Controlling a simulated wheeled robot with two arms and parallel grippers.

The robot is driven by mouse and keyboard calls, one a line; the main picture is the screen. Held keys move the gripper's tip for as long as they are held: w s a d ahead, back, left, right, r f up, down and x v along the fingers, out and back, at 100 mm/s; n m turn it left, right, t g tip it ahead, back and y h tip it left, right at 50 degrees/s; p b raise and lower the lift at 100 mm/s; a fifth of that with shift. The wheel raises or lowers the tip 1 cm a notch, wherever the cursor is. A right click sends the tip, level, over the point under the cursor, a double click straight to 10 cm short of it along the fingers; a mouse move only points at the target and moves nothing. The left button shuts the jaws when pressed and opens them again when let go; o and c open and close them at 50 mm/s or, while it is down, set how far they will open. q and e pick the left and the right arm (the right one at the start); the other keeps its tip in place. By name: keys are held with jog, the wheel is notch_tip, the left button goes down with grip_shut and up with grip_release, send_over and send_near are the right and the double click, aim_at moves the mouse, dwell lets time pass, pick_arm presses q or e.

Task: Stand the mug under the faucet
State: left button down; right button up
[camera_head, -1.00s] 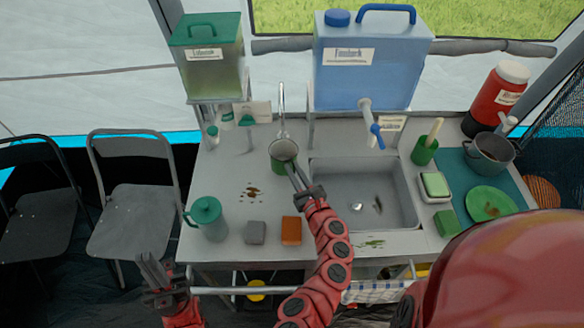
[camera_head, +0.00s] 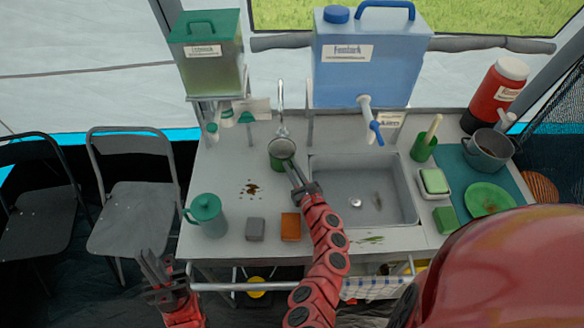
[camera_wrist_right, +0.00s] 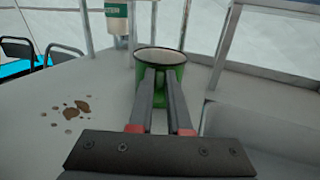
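The green mug (camera_head: 278,163) with a pale inside and dark rim stands on the counter just in front of the thin metal faucet (camera_head: 282,110), left of the sink. It looks upright. In the right wrist view the mug (camera_wrist_right: 180,90) is straight ahead. My right gripper (camera_head: 292,165) reaches it from the near side; in the right wrist view its fingers (camera_wrist_right: 160,75) are close together at the mug's near side, seemingly closed on it. The exact contact, likely at a handle, is hidden by the fingers. My left gripper (camera_head: 155,265) is open and empty, off the counter's front left.
The sink (camera_head: 380,200) is right of the mug. A blue water container (camera_head: 365,75) with a tap stands behind it. A lidded jug (camera_head: 207,216), a grey sponge (camera_head: 255,229) and an orange sponge (camera_head: 291,227) lie nearer. Brown stains mark free counter left of the mug.

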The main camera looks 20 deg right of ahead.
jog(key=o, duration=0.5)
jog(key=shift+r, duration=0.2)
jog(key=shift+s, duration=0.1)
jog(key=s+b, duration=0.1)
jog(key=s, duration=0.2)
jog(key=s+d+b, duration=0.1)
jog(key=s, duration=0.3)
jog(key=s+b, duration=0.1)
jog(key=s, duration=0.3)
jog(key=shift+d+f, duration=0.15)
jog(key=shift+s, duration=0.4)
